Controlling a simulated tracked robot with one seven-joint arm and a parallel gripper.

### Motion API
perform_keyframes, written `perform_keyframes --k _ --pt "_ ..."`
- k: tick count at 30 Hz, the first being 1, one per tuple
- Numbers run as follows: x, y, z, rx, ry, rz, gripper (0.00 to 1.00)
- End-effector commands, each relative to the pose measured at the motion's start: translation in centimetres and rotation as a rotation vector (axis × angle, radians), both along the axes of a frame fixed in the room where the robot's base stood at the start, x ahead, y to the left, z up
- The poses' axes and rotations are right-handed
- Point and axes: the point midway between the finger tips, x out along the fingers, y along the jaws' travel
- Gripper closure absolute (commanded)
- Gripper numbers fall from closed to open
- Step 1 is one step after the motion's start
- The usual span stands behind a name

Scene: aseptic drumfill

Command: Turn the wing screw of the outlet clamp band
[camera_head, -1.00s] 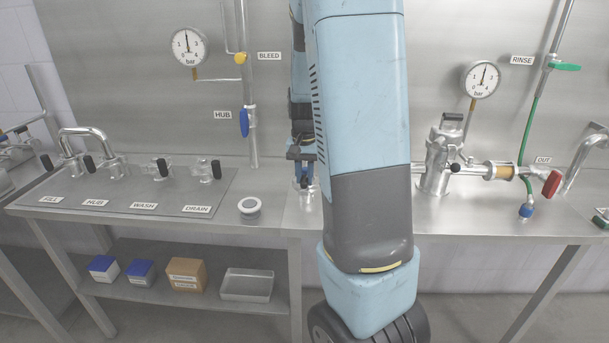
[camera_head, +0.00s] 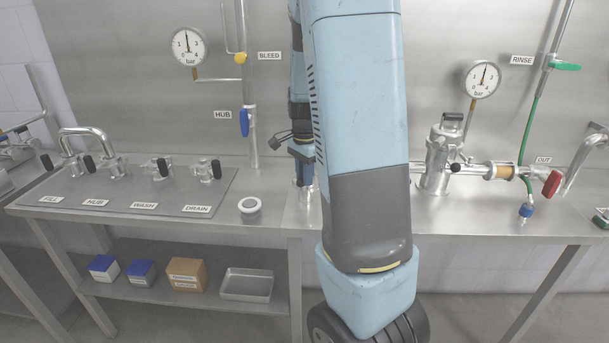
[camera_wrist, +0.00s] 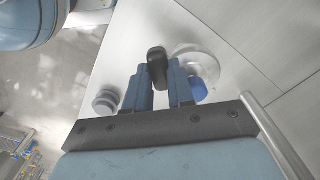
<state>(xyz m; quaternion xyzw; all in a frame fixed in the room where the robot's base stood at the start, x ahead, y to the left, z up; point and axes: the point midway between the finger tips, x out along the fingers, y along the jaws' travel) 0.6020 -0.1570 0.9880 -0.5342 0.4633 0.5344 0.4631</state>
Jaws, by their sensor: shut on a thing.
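In the wrist view, the two blue fingers of my gripper (camera_wrist: 158,82) are shut on a dark, rounded piece, which looks like the wing screw (camera_wrist: 157,54). Its lower part is hidden between the fingers. Behind the right finger are a pale round part (camera_wrist: 205,62) and a blue piece (camera_wrist: 198,90), both partly covered; I cannot make out the clamp band itself. In the head view, my gripper (camera_head: 302,165) points down over the bench, left of my big arm link. The wing screw cannot be told apart there.
A round white-topped fitting (camera_head: 249,206) stands on the bench just left of my gripper. Black-handled valves (camera_head: 160,168) stand further left. The HUB pipe with its blue handle (camera_head: 244,123) rises behind. A steel housing (camera_head: 439,160) with the red OUT handle (camera_head: 552,183) stands right.

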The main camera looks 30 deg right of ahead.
Motion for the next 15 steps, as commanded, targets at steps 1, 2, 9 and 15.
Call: perform_keyframes --k 1,2,9,15 --pt "0.02 -0.01 0.01 0.000 0.000 -0.043 1.00" --pt "0.01 -0.01 0.02 0.000 0.000 -0.072 1.00" --pt "0.01 0.00 0.01 0.000 0.000 -0.299 1.00" --pt "0.01 0.00 0.01 0.000 0.000 -0.474 1.00"
